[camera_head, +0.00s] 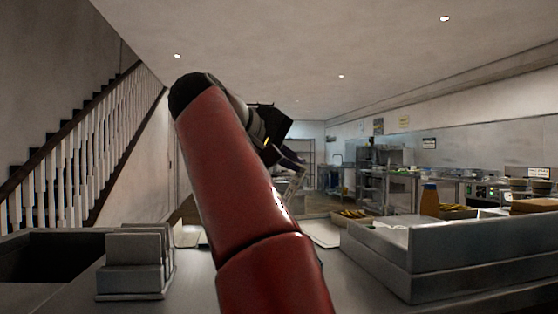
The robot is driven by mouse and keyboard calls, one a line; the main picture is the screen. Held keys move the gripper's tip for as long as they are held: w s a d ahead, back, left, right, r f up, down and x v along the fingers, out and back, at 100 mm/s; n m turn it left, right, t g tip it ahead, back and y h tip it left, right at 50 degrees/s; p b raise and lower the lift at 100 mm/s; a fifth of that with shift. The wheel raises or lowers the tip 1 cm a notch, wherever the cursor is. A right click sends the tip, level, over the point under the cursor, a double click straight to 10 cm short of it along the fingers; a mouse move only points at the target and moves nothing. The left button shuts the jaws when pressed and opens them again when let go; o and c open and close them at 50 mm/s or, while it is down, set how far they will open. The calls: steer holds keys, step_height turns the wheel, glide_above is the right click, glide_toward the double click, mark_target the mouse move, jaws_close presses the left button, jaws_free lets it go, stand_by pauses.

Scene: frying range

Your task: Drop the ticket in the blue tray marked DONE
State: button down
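My gripper (292,178) is partly visible beyond my red arm, above the far side of the counter. It is small and dark, and its fingers are too unclear to tell whether they are open or shut, or whether they hold a ticket. I cannot make out a blue tray or a DONE mark. A pale flat sheet-like thing (322,233) lies on the counter right of my arm, and another pale piece (187,236) lies left of it. I cannot tell whether either is the ticket. My arm hides the counter's middle.
A grey upright holder with slots (133,266) stands on the counter (195,290) at left, beside a dark open bin (62,284). A large grey walled tray (455,252) fills the right. Behind it are an orange bottle (429,199) and kitchen equipment. Stairs rise at far left.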

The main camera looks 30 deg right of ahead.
steer(key=shift+s+f, duration=0.15)
steer(key=shift+f, duration=0.4)
step_height(320, 180, down, 10)
steer(key=b, duration=0.7)
steer(key=shift+f, duration=0.25)
steer(key=c, duration=2.1)
jaws_free()
steer(key=o, duration=0.5)
steer(key=p+v, duration=0.1)
steer(key=v, duration=0.6)
steer(key=shift+s+a+r+p, duration=0.1)
steer(key=shift+a+r+p, duration=0.1)
steer(key=shift+a+p, duration=0.15)
